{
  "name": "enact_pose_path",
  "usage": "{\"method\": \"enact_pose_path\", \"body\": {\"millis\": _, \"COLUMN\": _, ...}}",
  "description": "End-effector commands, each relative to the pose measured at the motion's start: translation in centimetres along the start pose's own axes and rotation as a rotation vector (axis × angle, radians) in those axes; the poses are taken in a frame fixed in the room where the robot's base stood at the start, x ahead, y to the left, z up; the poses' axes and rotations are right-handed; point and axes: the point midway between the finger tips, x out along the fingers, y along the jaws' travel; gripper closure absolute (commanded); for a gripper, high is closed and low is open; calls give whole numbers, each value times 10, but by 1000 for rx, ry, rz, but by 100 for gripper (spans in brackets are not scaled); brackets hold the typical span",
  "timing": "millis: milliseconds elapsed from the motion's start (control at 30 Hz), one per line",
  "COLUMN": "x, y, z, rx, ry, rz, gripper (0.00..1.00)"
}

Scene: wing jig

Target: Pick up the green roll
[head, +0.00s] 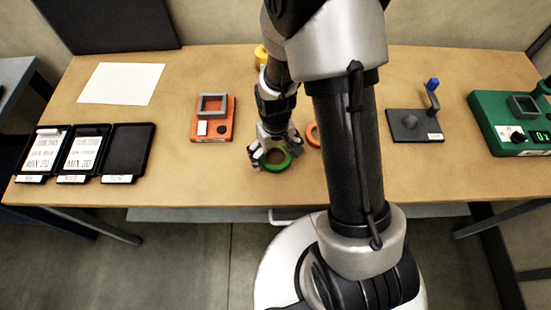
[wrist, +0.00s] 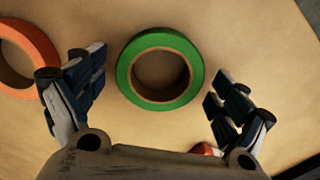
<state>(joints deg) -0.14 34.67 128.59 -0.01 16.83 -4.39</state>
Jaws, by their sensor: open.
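The green roll (head: 280,166) is a ring of green tape with a brown core, lying flat on the table near its front edge. In the wrist view the green roll (wrist: 192,57) lies ahead of and between the spread fingers. My gripper (head: 272,155) is open over the roll. Its fingertips (wrist: 158,82) show one on each side of the ring, with a gap to it on both sides. How high the fingertips are above the table is hard to tell.
An orange roll (wrist: 28,42) lies left of the green one in the wrist view; in the head view it (head: 314,140) is partly hidden by my arm. An orange box (head: 225,129), black trays (head: 130,152), a dark stand (head: 413,122) and a green device (head: 495,125) stand on the table (head: 170,175).

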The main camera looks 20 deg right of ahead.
Motion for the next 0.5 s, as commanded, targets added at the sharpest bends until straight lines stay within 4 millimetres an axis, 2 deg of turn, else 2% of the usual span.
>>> {"method": "enact_pose_path", "body": {"millis": 167, "x": -1, "y": 0, "z": -1, "rx": 0, "ry": 2, "rz": 0, "gripper": 9}}
{"method": "enact_pose_path", "body": {"millis": 500, "x": -2, "y": 0, "z": 0, "rx": 1, "ry": 1, "rz": 0, "gripper": 31}}
